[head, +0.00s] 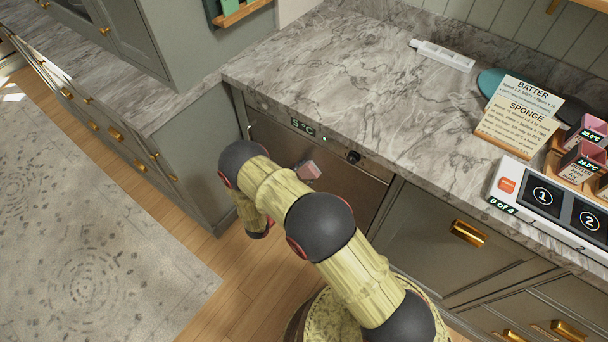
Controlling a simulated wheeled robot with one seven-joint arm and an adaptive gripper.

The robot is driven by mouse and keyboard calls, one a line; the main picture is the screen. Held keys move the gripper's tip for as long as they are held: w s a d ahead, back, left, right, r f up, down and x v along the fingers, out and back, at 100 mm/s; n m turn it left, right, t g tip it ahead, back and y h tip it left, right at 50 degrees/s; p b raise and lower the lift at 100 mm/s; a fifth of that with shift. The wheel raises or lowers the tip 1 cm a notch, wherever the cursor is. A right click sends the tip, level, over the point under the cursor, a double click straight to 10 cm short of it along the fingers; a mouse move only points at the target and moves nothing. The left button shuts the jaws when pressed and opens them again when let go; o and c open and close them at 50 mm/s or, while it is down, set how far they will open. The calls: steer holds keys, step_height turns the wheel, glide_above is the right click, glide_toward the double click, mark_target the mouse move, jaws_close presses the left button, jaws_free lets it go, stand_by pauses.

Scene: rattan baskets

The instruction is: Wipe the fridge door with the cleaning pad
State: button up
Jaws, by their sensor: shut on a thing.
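The fridge door (345,190) is a brownish metal front under the counter, below a panel with a 5°C display (303,127). A small pinkish block, which looks like the cleaning pad (312,168), is in front of the upper part of the door. My gripper (300,173) is at the pad's left side and shut on it, mostly hidden behind my own arm. I cannot tell whether the pad touches the door. The lower left of the door is also hidden by my arm.
A black knob (353,157) sits right of the pad. The marble counter (350,75) above holds a white strip (442,55), a teal disc (490,82), recipe cards (516,122) and a numbered device (545,196). The wooden floor to the left is clear, with a rug (95,220).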

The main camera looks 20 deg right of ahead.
mark_target(327, 176)
steer(key=shift+w+r, duration=0.1)
steer(key=shift+r, duration=0.65)
steer(key=shift+s+d+f+p, duration=0.1)
steer(key=shift+s+d+p, duration=0.4)
steer(key=shift+s+d, duration=0.5)
steer(key=shift+s+d+r+p, duration=0.1)
steer(key=shift+s+d+p, duration=0.45)
steer(key=shift+s, duration=0.75)
steer(key=shift+s+d+f+p, duration=0.1)
steer(key=shift+s+d+p, duration=0.35)
steer(key=shift+s+d, duration=0.55)
steer(key=s+d, duration=0.2)
steer(key=s, duration=0.1)
steer(key=shift+s+p, duration=0.2)
steer(key=shift+p, duration=0.15)
steer(key=shift+a, duration=0.1)
steer(key=shift+w+a+b, duration=0.55)
steer(key=shift+w+a, duration=0.5)
steer(key=shift+w, duration=0.45)
steer(key=shift+w+a+b, duration=0.55)
steer(key=shift+w+a, duration=0.45)
steer(key=shift+w, duration=0.55)
steer(key=shift+w+a+b, duration=0.55)
steer(key=shift+w+a, duration=0.5)
steer(key=shift+w, duration=0.45)
steer(key=shift+w+a, duration=0.35)
steer(key=shift+w, duration=0.25)
steer(key=shift+a+r, duration=0.1)
steer(key=shift+r, duration=0.1)
